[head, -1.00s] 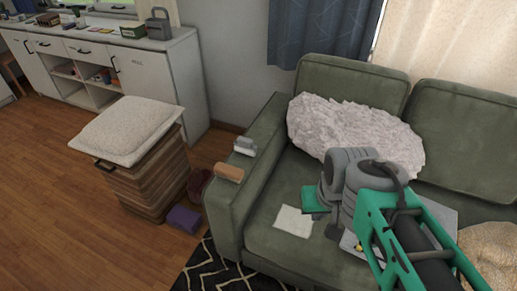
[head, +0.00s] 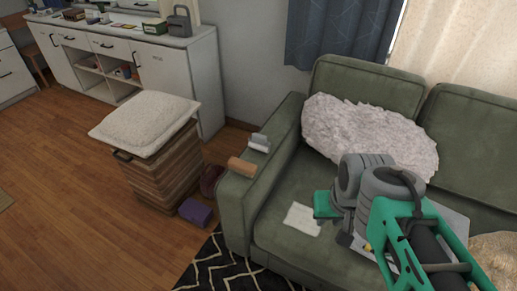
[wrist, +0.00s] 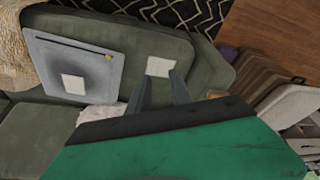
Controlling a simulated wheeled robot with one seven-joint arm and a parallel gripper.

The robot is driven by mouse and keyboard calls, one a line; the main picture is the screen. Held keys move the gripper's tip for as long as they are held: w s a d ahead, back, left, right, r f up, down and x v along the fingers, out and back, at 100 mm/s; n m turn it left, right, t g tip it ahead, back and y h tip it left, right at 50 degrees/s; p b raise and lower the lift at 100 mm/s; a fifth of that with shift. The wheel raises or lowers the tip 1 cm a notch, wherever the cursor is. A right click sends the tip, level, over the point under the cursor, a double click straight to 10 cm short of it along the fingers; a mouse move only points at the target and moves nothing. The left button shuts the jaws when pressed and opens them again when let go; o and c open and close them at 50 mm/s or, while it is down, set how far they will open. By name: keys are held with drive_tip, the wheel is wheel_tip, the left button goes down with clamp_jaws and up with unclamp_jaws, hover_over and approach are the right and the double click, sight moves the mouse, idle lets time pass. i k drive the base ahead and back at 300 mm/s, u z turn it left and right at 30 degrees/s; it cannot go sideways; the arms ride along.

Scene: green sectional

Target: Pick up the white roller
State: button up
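The white roller (head: 259,142) lies on top of the sofa's left armrest in the head view, towards its back. A brown roller (head: 242,166) lies just in front of it on the same armrest. I cannot make out the white roller in the wrist view. My gripper (wrist: 160,92) is open and empty, with its two grey fingers apart. It is above the sofa seat, to the right of the armrest and apart from the white roller.
The green sofa (head: 280,232) has a fluffy white blanket (head: 365,135), a white cloth (head: 302,220) and a grey board (wrist: 55,62). A cushioned basket (head: 155,175) and a purple box (head: 196,212) stand left of the armrest. Wooden floor lies open further left.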

sight(257, 141)
drive_tip(key=z, duration=0.2)
drive_tip(key=k, duration=0.3)
drive_tip(key=u, duration=1.6)
drive_tip(key=i, duration=0.75)
drive_tip(key=u, duration=0.75)
drive_tip(key=i, duration=0.85)
drive_tip(key=z, duration=0.35)
drive_tip(key=i, duration=0.8)
drive_tip(key=z, duration=1.2)
drive_tip(key=i, duration=0.45)
drive_tip(key=z, duration=0.4)
